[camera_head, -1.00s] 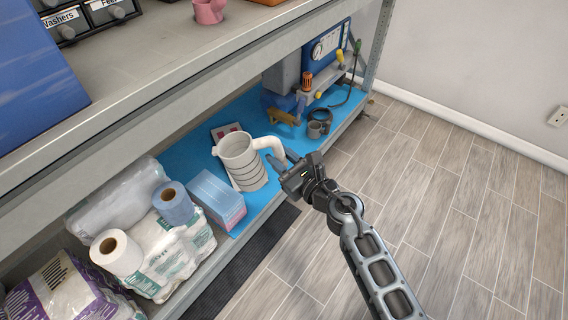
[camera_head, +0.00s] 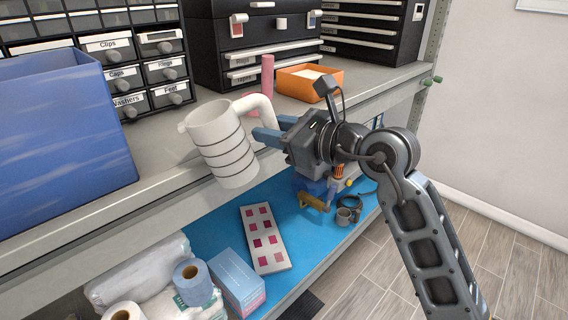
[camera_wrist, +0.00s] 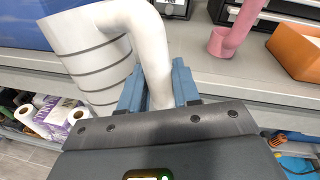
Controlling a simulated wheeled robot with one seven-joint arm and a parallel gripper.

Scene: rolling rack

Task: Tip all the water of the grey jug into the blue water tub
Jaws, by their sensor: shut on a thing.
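The grey jug (camera_head: 222,142), pale with dark rings, hangs upright or slightly tilted in front of the upper shelf's edge. My gripper (camera_head: 268,134) is shut on its handle, at the jug's right. In the wrist view the jug (camera_wrist: 92,62) is at the left, and my gripper (camera_wrist: 158,92) has its blue fingers on both sides of the handle. The water inside cannot be seen. The blue water tub (camera_head: 62,130) stands on the upper shelf at the left, apart from the jug; its inside is mostly hidden.
The upper shelf (camera_head: 160,150) has a clear strip between tub and jug. Behind are labelled drawers (camera_head: 110,45), a pink object (camera_head: 267,75) and an orange box (camera_head: 300,82). Below, a blue mat (camera_head: 215,232) holds a swatch card (camera_head: 264,240) and tissue box (camera_head: 237,280).

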